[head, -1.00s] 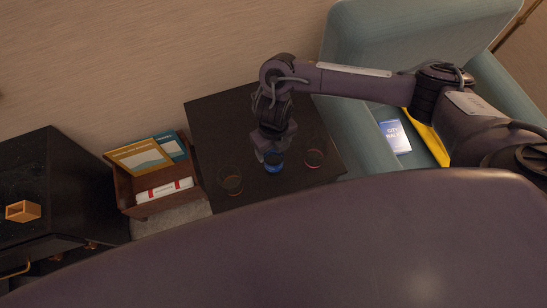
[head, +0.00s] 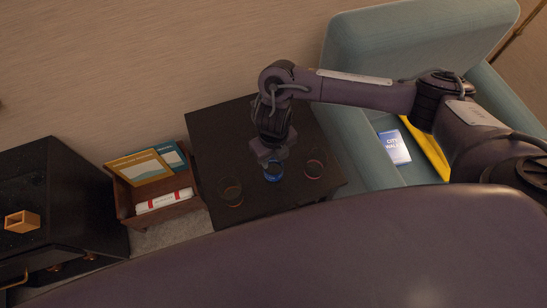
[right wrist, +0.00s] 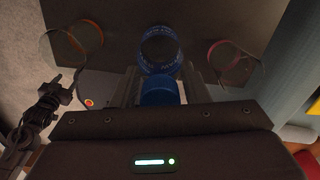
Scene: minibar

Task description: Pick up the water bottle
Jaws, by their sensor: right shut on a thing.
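The water bottle (head: 272,174) shows as a blue shape under my right gripper (head: 268,156), over the dark side table (head: 225,125). In the right wrist view its blue cap (right wrist: 158,92) is between the fingers of my right gripper (right wrist: 158,88), which is shut on it. A dark round shape with a blue band (right wrist: 160,48) shows just beyond the cap. The gripper hides the bottle's upper part in the head view. I cannot tell whether its base touches the table. My left gripper is not in view.
A glass with an orange band (head: 230,192) stands left of the bottle, and one with a red band (head: 314,169) right. A wooden rack (head: 125,200) with booklets stands left of the table. A teal armchair (head: 350,60) with a blue-white booklet (head: 394,147) is at the right.

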